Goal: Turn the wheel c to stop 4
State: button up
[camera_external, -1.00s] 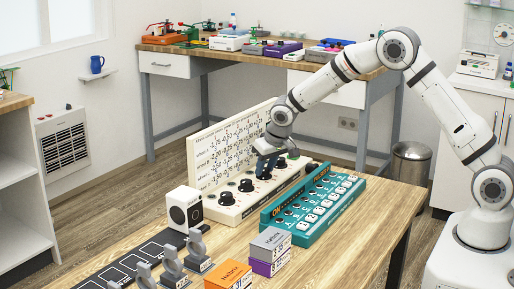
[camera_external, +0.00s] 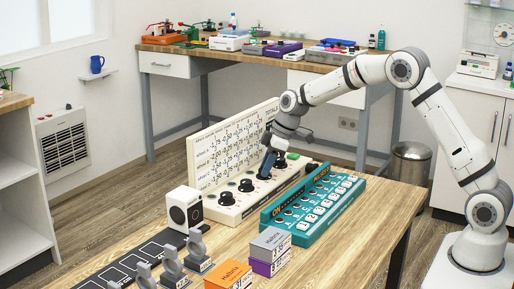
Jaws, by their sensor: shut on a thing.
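A cream panel (camera_external: 222,217) stands on the wooden table, with a row of black wheels along it and an upright board of figures (camera_external: 228,150) behind. The near-left wheel (camera_external: 226,198) and the one after it (camera_external: 246,185) are clear of my gripper. My gripper (camera_external: 265,173) points down at the third wheel from the near-left end and is shut on it. The fingers partly hide that wheel. Its letter, stop marks and pointer are too small to read, so I cannot tell which stop it is at.
A teal switch box (camera_external: 312,205) lies close in front of the panel. A white speaker-like box (camera_external: 185,208) stands at its left end. Grey and purple boxes (camera_external: 270,243), an orange box (camera_external: 229,274) and grey stands (camera_external: 197,250) occupy the table front.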

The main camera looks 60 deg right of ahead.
jog(key=n+b, duration=0.1)
jog(key=n, duration=0.2)
jog(key=shift+w+d+f+g+y, duration=0.1)
jog(key=shift+g+y, duration=0.3)
jog(key=n, duration=0.2)
jog(key=shift+w+n+g+y, duration=0.1)
jog(key=shift+n+g+y, duration=0.2)
jog(key=shift+n+g, duration=0.1)
jog(key=n+g, duration=0.1)
jog(key=n, duration=0.2)
jog(key=shift+w+r, duration=0.1)
jog(key=shift+r, duration=0.1)
jog(key=shift+n+g+p, duration=0.6)
jog(key=shift+n, duration=0.6)
jog(key=shift+f, duration=0.1)
jog(key=o, duration=1)
jog(key=shift+c, duration=0.2)
